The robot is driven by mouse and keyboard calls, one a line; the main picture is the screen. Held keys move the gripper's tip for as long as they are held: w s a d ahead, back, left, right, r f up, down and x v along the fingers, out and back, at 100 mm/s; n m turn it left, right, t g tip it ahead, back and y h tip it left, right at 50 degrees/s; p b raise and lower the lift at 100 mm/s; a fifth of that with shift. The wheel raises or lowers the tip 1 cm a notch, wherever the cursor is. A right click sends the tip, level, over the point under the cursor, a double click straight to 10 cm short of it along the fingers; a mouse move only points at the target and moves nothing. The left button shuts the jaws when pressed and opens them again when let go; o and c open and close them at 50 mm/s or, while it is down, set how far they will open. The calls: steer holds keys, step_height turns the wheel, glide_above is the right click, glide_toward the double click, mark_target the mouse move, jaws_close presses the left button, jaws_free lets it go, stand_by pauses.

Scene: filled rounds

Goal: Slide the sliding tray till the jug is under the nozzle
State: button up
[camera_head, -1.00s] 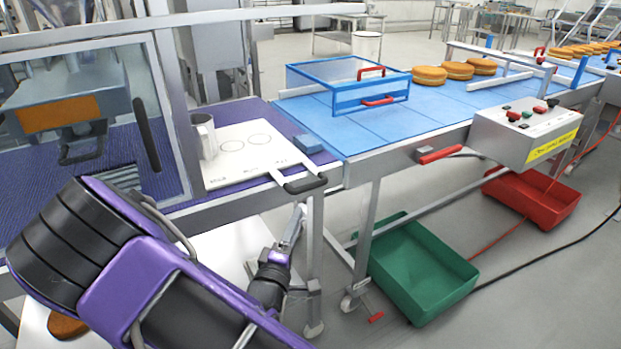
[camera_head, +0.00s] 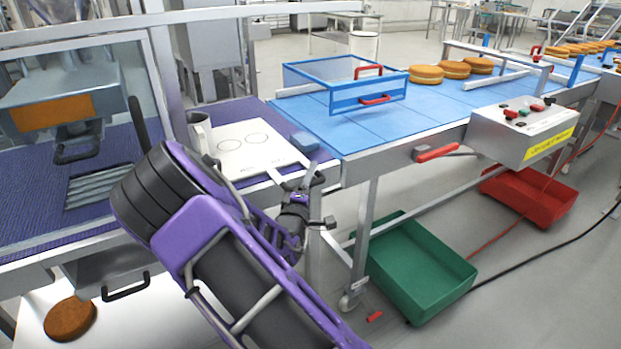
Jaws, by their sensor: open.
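The sliding tray (camera_head: 240,162) is a white board with two ring marks, lying on the purple surface at the left end of the line. The grey jug (camera_head: 199,130) stands upright at its left end, partly hidden by my arm. The tray's handle at its front right corner is mostly hidden behind my gripper. My gripper (camera_head: 322,199) is open at the front of the tray, overlapping the handle in the picture; I cannot tell whether it touches or surrounds it. I cannot make out the nozzle clearly.
A glass-fronted machine with an orange-panelled box (camera_head: 60,108) stands at left. A blue-framed clear guard (camera_head: 345,92) and cakes (camera_head: 426,74) are on the blue belt. A control box (camera_head: 525,130) is at right. Green (camera_head: 420,268) and red (camera_head: 527,200) bins sit on the floor.

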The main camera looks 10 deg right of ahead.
jaws_close()
